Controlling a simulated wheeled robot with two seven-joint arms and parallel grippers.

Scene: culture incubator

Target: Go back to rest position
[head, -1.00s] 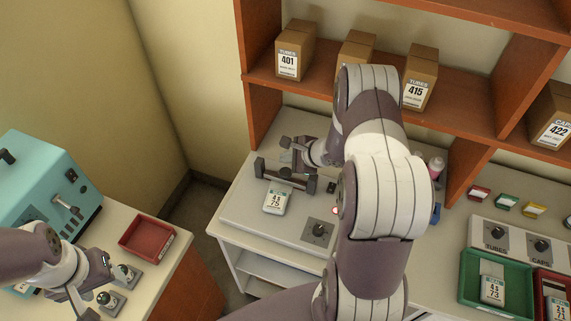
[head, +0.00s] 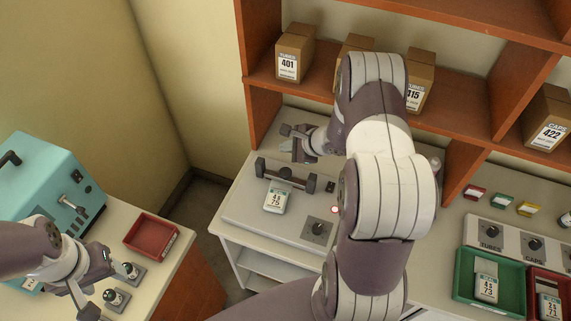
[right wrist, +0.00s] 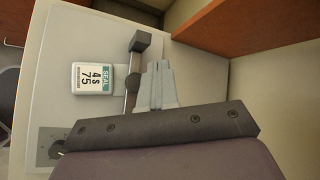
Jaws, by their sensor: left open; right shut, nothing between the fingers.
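My right arm reaches across the middle of the head view to a grey-white bench. My right gripper (head: 300,150) is above the bench, behind a dark bar fixture (head: 285,177). In the right wrist view its fingers (right wrist: 157,85) are together with nothing between them. A white block marked 75 (head: 274,198) stands at the front of the bar fixture; it also shows in the right wrist view (right wrist: 91,78). My left gripper (head: 88,299) is at the lower left over the left bench, beside small dark-topped fixtures (head: 115,297). Its fingertips are partly hidden by the picture edge.
A red tray (head: 152,236) and a teal machine (head: 45,180) stand on the left bench. A brown shelf (head: 455,105) with cardboard boxes (head: 295,52) is behind my right arm. Green (head: 463,262) and red trays lie at the right. A floor gap separates the benches.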

